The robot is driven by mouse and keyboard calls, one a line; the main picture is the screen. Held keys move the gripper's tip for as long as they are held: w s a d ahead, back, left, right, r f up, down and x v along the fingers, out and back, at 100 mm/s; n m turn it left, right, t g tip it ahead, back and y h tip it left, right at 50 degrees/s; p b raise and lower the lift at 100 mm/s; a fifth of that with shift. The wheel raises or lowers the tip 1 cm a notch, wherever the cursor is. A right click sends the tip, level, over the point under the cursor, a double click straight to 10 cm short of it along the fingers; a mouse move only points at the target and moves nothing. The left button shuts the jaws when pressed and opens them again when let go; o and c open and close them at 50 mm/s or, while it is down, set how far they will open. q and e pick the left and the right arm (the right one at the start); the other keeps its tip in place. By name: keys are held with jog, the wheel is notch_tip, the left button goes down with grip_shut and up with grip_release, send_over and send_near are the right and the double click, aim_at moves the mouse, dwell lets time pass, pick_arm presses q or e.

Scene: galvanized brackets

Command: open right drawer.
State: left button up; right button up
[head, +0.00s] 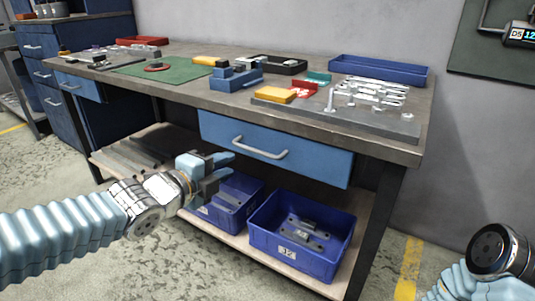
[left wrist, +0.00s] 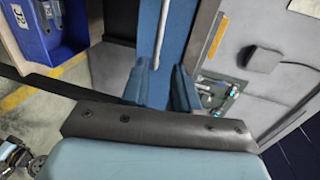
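The right drawer (head: 320,161) is a blue front under the workbench top, and it looks closed. Its grey bar handle (head: 260,152) runs across the front; it also shows as a pale bar in the left wrist view (left wrist: 160,38). My left gripper (head: 228,167) is in front of the bench, to the left of the handle and slightly lower. Its two blue fingers are apart with nothing between them. In the left wrist view the handle lies ahead, roughly in line with the gap between the fingers (left wrist: 159,88). My right gripper is not in view; only part of the right arm shows.
The workbench top (head: 190,90) holds a blue vise (head: 236,78), a yellow box (head: 276,95), a blue tray (head: 380,70) and several brackets. Blue bins (head: 262,240) stand on the lower shelf. A left drawer (head: 80,88) is further along. Floor before the bench is clear.

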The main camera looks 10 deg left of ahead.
aim_at(255, 152)
pick_arm(q)
jog(key=x, duration=1.2)
jog(key=shift+w+f, duration=0.15)
jog(key=shift+w, duration=0.25)
grip_shut()
